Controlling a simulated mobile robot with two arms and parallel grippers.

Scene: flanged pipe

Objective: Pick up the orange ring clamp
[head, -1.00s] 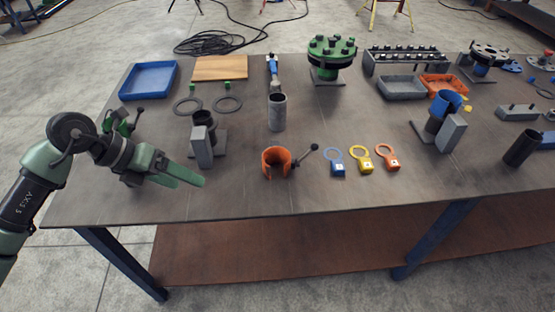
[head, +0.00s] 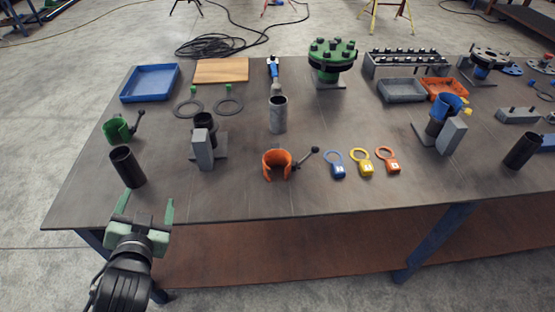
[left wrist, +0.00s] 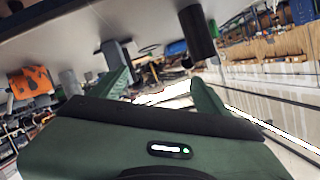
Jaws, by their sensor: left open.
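The orange ring clamp (head: 277,164) stands on the table near the front middle, an open ring with a dark lever handle pointing right. It also shows in the left wrist view (left wrist: 31,82) at the left edge, tilted with the picture. My left gripper (head: 143,208) is at the table's front left edge, open and empty, its green fingers pointing away over the table. It is well to the left of the clamp and nearer the front. In the left wrist view the two fingers (left wrist: 158,88) are spread with nothing between them. My right gripper is not seen.
A dark pipe piece (head: 128,167) stands just beyond my left gripper, with a green ring clamp (head: 117,130) behind it. A grey block fixture (head: 202,149) stands between gripper and orange clamp. Blue, yellow and orange tags (head: 361,164) lie right of the clamp.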

